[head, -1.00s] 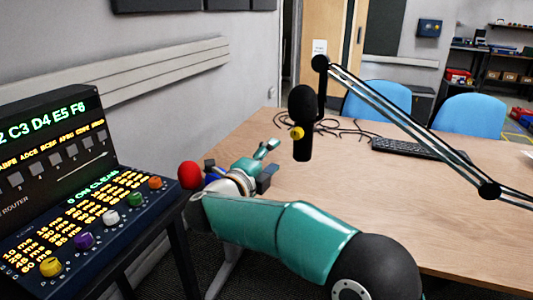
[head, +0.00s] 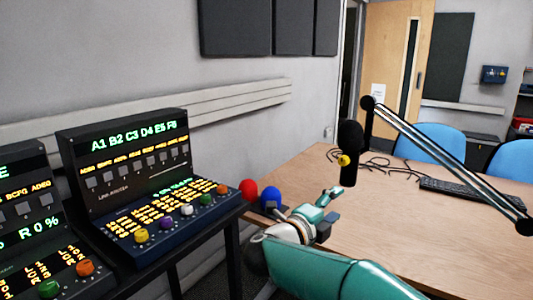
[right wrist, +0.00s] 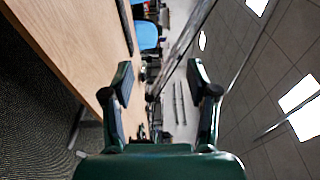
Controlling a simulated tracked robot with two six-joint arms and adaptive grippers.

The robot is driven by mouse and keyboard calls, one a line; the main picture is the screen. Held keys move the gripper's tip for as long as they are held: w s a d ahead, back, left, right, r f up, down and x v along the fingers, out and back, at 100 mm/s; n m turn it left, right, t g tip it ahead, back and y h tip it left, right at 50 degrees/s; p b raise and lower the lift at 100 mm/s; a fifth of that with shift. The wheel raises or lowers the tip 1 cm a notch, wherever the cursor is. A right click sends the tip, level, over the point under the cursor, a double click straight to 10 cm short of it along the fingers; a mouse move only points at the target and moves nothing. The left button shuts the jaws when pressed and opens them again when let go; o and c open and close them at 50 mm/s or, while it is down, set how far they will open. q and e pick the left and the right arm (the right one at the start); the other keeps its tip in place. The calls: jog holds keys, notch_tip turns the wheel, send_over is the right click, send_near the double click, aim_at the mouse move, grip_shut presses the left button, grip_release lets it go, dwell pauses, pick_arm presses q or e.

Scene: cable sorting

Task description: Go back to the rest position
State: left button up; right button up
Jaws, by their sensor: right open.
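My right gripper (head: 327,211) is at the near left edge of the wooden table (head: 400,226) in the head view, on the end of my green arm. In the right wrist view its two fingers (right wrist: 160,90) stand wide apart with nothing between them. Thin dark cables (head: 376,166) lie on the table behind the microphone, well beyond the gripper. My left gripper is in neither view.
A black microphone (head: 350,150) hangs from a boom arm (head: 450,165) over the table. A keyboard (head: 470,192) lies at the right. Consoles with lit displays (head: 140,185) stand at the left, beside a red ball (head: 249,189) and a blue ball (head: 270,197). Blue chairs (head: 436,142) are behind the table.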

jog(key=w+d+f+n+g, duration=0.15)
jog(key=d+f+n, duration=0.25)
jog(key=d+f, duration=1.2)
notch_tip(320, 180, down, 14)
jog(key=s+n+y, duration=0.3)
jog(key=n+y, duration=0.1)
jog(key=n, duration=0.1)
jog(key=s+a+f+n+g+y, duration=0.1)
jog(key=s+a+f+n+y, duration=0.2)
jog(key=s+f, duration=0.35)
jog(key=s+a+f+n+g+y, duration=0.2)
jog(key=s+a+f+n+y, duration=0.15)
jog(key=f, duration=0.55)
jog(key=s+a+f+n+g+y, duration=0.35)
jog(key=s+a, duration=0.25)
jog(key=s, duration=0.5)
jog(key=s+a+f+n+g+y, duration=0.2)
jog(key=s+a+n+g, duration=0.3)
jog(key=s, duration=0.7)
notch_tip(320, 180, up, 16)
jog(key=a+n+p, duration=0.1)
jog(key=p, duration=1.4)
jog(key=shift+s+t+y+p, duration=0.3)
jog(key=shift+s+p, duration=0.1)
